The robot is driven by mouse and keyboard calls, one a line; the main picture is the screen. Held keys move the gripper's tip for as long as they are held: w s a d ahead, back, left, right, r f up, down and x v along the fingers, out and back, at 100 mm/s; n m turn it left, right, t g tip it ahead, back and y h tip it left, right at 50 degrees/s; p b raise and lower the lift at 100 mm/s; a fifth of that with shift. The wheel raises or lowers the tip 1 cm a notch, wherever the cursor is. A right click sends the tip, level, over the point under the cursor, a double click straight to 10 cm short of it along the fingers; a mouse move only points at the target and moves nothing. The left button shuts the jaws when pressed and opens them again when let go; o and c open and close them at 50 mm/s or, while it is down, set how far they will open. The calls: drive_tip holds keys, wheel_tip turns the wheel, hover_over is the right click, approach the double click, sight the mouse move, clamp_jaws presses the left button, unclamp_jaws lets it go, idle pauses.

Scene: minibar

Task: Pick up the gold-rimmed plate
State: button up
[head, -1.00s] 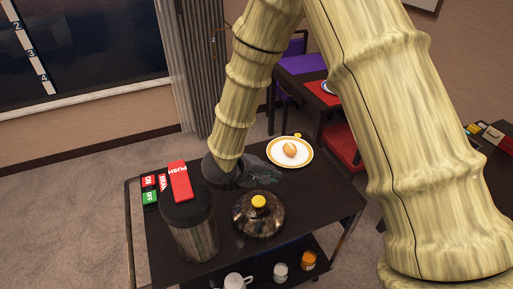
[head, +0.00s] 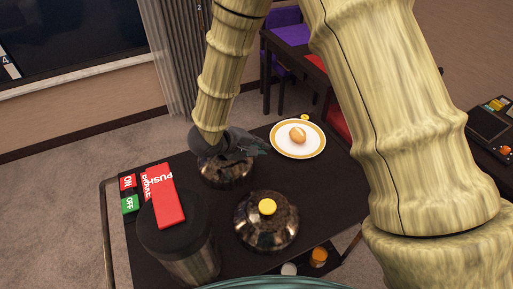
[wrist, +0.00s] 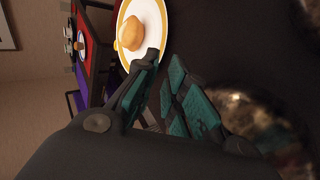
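The gold-rimmed plate (head: 298,151) lies flat at the far right end of the dark cart top, white with a gold band. A round brown bread-like item (head: 298,135) rests on it. In the wrist view the plate (wrist: 168,20) is at the top, just beyond the fingertips, with the item (wrist: 131,33) on it. My gripper (head: 262,146) is left of the plate, pointing toward it and apart from it. In the wrist view the teal-padded fingers (wrist: 166,72) are apart with nothing between them.
A dark metal lidded pot with a yellow knob (head: 266,222) stands in front. A second dark rounded pot (head: 225,172) is beneath my gripper. A tall dark canister (head: 186,245) and red and green label blocks (head: 129,204) are at left.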

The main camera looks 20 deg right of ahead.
sight(280, 150)
drive_tip(key=shift+w+f, duration=0.2)
drive_tip(key=shift+f, duration=0.2)
drive_tip(key=shift+d, duration=0.1)
drive_tip(key=shift+d, duration=0.15)
drive_tip(key=x, duration=1)
drive_tip(key=shift+d+f, duration=0.15)
clamp_jaws()
drive_tip(key=shift+w+p, duration=0.1)
drive_tip(key=shift+p, duration=0.25)
